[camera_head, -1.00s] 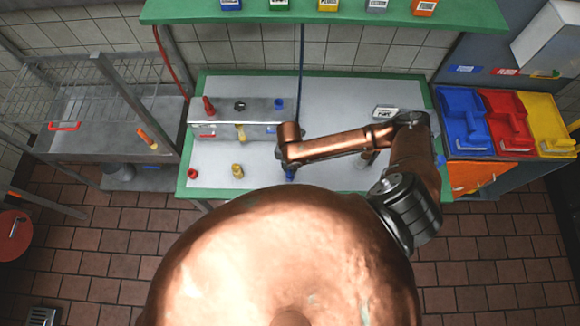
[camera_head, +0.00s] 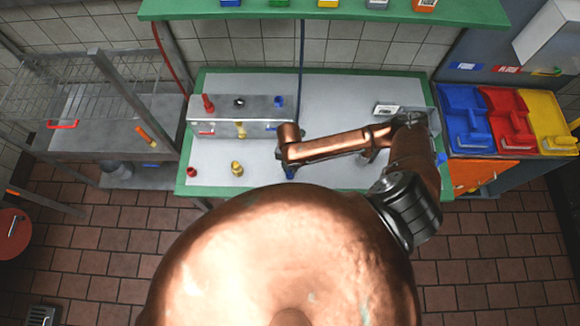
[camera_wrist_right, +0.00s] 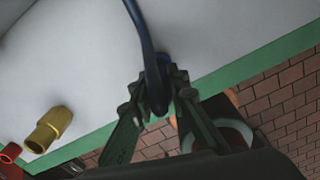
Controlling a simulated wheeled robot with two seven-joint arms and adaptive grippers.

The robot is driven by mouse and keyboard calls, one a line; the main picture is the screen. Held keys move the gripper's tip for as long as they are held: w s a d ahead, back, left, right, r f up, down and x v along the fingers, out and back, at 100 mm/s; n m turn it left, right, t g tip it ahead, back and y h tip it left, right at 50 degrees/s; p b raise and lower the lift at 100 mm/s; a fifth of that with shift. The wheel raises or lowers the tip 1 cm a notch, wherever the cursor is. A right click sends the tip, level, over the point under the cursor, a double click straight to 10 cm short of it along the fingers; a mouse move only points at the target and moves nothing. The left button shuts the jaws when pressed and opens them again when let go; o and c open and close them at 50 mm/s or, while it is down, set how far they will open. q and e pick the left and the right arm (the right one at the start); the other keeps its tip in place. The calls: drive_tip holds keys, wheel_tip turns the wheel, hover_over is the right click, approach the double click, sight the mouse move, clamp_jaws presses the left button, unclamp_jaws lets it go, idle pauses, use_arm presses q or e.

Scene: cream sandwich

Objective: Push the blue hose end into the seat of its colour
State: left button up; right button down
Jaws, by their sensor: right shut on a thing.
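The dark blue hose (camera_head: 302,55) hangs down the back wall to the bench and passes behind my right arm. In the right wrist view the hose (camera_wrist_right: 143,40) runs down between the fingers of my right gripper (camera_wrist_right: 158,92), which is shut on its blue end (camera_wrist_right: 163,62). In the head view a bit of blue (camera_head: 290,173) shows below my wrist, near the bench's front edge; my wrist hides most of the gripper. Which fitting is the seat is unclear. My left gripper is not in view.
A loose yellow fitting (camera_head: 237,169) and a red one (camera_head: 192,172) lie on the bench's front left. The bench between block and box is clear.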

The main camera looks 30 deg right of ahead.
drive_tip(key=shift+f, duration=0.35)
drive_tip(key=c, duration=1.8)
unclamp_jaws()
drive_tip(key=shift+r, duration=0.1)
wheel_tip(320, 180, up, 12)
drive_tip(key=shift+f, duration=0.1)
